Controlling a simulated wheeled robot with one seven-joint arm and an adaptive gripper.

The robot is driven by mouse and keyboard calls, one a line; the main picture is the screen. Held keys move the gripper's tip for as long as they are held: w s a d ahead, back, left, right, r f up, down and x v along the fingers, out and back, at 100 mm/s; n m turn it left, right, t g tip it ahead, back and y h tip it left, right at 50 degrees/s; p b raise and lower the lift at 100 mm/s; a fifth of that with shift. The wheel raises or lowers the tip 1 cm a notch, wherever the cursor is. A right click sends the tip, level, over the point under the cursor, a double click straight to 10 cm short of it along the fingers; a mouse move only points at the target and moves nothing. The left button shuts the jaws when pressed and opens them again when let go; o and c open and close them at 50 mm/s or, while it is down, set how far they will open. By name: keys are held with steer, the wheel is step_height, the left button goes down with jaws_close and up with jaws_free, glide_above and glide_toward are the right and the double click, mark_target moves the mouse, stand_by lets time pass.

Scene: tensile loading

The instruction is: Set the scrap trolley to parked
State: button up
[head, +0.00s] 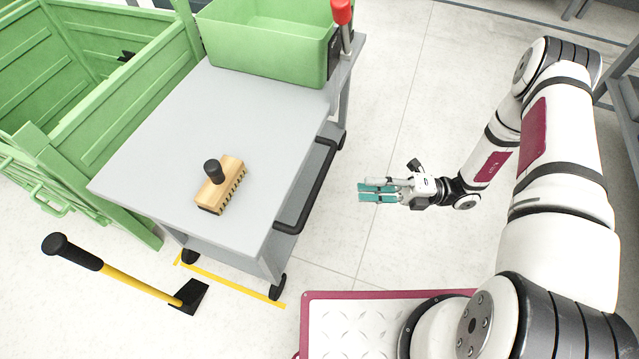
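The scrap trolley, as I take it, is the grey-topped cart (150,150) left of centre. It has a black push handle (318,185) along its right side and dark castors (277,287). A lever with a red knob (341,12) stands upright at its far right corner, beside a green bin (265,45) on the top. The lever's base is partly hidden. My gripper (377,191) is in the air right of the handle, apart from the trolley, with teal fingers pointing left. It holds nothing visible; its finger gap is too small to judge.
A wooden brush (222,185) lies on the trolley top. A large green crate (100,100) stands close on the left. A yellow-handled tool (130,282) lies on the floor near yellow floor lines (232,283). The floor right of the trolley is clear.

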mark_target(318, 183)
steer(key=a, duration=0.4)
steer(key=a+r+b, duration=0.1)
steer(key=a, duration=0.3)
steer(key=a+r+b, duration=0.1)
steer(key=a, duration=0.3)
steer(key=shift+s+a+r, duration=0.2)
steer(key=shift+s+a, duration=0.1)
steer(key=shift+s, duration=0.05)
jaws_close()
